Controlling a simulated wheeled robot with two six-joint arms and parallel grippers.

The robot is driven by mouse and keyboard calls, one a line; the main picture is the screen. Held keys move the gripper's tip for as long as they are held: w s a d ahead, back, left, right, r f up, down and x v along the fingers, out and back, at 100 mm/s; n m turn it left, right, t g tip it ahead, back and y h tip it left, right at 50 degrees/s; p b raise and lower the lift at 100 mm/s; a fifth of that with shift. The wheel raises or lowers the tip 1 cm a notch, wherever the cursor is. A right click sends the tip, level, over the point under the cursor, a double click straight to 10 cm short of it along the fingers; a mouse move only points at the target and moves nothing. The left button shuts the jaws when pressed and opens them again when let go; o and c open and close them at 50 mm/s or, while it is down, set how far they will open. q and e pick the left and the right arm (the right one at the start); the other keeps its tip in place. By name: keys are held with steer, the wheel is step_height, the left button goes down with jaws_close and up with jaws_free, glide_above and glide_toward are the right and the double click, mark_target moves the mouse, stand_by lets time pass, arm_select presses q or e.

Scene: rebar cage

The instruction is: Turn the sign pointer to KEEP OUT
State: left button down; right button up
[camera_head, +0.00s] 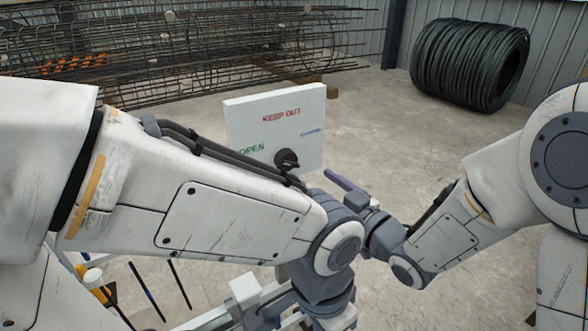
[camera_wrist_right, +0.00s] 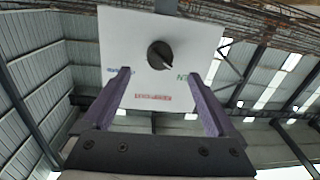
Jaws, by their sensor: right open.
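A white sign panel (camera_head: 250,115) stands upright in the head view, with red KEEP OUT (camera_head: 281,115) at the top, green OPEN (camera_head: 251,149) at the left and small blue lettering (camera_head: 311,132) at the right. The dark round pointer knob (camera_head: 287,160) is on its lower face; I cannot tell surely which way it points. In the right wrist view the sign appears upside down, with the knob (camera_wrist_right: 160,55) just beyond the fingertips. My right gripper (camera_head: 347,186) is open, its purple fingers (camera_wrist_right: 159,73) apart and empty, facing the sign. My left gripper is not in view.
My left arm crosses in front of the sign's lower edge. A rebar cage (camera_head: 180,50) lies behind at the left. A coil of black wire (camera_head: 468,65) sits at the back right. The concrete floor (camera_head: 390,140) right of the sign is clear.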

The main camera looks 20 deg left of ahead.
mark_target(291, 167)
steer(key=p+x, duration=0.1)
steer(key=x, duration=0.8)
steer(key=c, duration=1.4)
steer(key=shift+o, duration=0.2)
steer(key=m, duration=0.3)
steer(key=shift+b, duration=0.4)
steer(key=m, duration=0.2)
steer(key=shift+s+m, duration=0.1)
steer(key=shift+m, duration=0.2)
steer(key=m, duration=0.3)
steer(key=m+t+b, duration=0.1)
steer(key=m, duration=0.2)
steer(key=shift+s+a+m, duration=0.15)
steer(key=shift+m, duration=0.15)
